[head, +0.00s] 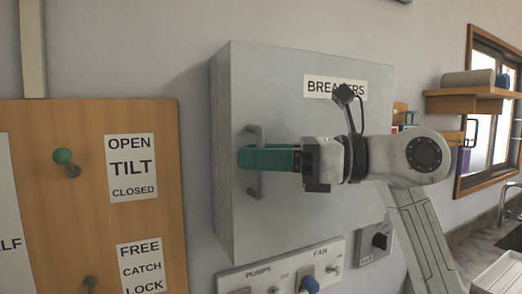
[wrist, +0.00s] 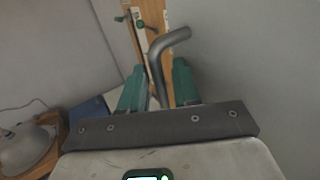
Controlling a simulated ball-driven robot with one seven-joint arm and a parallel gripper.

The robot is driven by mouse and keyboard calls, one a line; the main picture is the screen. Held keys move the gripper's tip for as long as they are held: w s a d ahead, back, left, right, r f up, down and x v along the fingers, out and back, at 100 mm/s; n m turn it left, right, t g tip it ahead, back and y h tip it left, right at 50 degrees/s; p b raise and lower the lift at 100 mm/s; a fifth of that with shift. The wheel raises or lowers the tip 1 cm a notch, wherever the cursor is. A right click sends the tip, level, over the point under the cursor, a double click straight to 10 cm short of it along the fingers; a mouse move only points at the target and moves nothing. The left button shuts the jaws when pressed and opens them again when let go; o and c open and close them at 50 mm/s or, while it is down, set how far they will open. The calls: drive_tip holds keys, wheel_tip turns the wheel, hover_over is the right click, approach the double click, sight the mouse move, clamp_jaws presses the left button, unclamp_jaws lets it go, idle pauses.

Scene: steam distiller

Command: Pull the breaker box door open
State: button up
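The grey breaker box (head: 300,120) is on the wall with a "BREAKERS" label at its top. Its front door looks shut against the box. A grey bar handle (head: 256,182) stands upright near the door's left edge. My gripper (head: 246,158) comes in from the right, with its green fingers at the handle. In the wrist view, the handle (wrist: 158,68) passes between the two green fingers of my gripper (wrist: 158,80). The fingers are apart, and a gap shows beside the bar, so they are around it and not clamped on it.
A wooden panel (head: 90,230) with knobs and "OPEN TILT CLOSED" signs is left of the box. A switch panel (head: 285,270) marked PUMPS and FAN sits just below. A wooden shelf (head: 465,103) and window are at right. The wall between box and wooden panel is bare.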

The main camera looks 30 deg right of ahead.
clamp_jaws()
idle(0.3)
idle(0.3)
